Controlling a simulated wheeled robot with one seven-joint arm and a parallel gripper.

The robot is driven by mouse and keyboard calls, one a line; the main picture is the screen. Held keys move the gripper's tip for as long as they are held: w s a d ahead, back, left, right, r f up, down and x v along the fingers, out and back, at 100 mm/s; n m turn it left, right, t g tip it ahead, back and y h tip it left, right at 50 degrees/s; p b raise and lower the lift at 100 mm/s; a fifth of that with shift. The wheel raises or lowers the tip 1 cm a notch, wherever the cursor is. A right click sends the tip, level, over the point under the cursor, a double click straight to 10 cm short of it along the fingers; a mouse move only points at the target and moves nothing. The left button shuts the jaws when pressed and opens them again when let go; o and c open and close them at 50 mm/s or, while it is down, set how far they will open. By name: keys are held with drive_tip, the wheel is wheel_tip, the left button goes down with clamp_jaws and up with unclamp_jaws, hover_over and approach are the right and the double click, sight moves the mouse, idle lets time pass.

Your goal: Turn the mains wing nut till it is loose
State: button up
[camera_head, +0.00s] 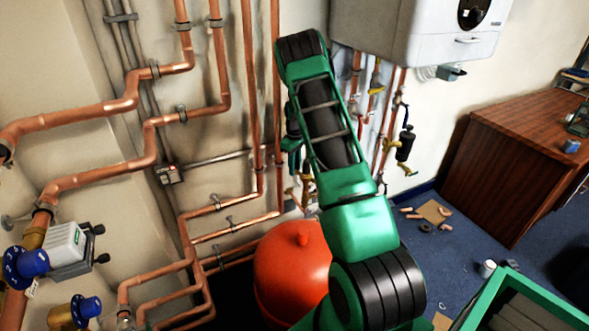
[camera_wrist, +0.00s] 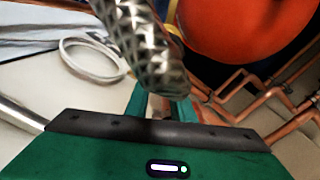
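My gripper (camera_head: 293,148) is beside the wall pipes in the head view, mostly hidden behind my own green arm. In the wrist view, parts of its green fingers (camera_wrist: 160,108) show with a narrow gap and something pale and coppery between them. A large braided metal hose (camera_wrist: 145,45) passes in front and hides the fingertips. I cannot make out the mains wing nut in either view. Brass fittings (camera_head: 305,190) show just below the gripper in the head view. I cannot tell whether the gripper touches or holds anything.
A red-orange vessel (camera_head: 290,265) stands below my arm and fills the upper right of the wrist view (camera_wrist: 235,25). Copper pipes (camera_head: 250,90) run along the wall. A white boiler (camera_head: 420,30) hangs above right. A wooden cabinet (camera_head: 515,150) stands right; loose parts lie on blue carpet (camera_head: 455,260).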

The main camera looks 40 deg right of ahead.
drive_tip(key=shift+s+d, duration=0.1)
drive_tip(key=shift+r, duration=0.25)
wheel_tip(320, 180, up, 10)
idle(0.5)
drive_tip(key=shift+r, duration=0.1)
idle(0.3)
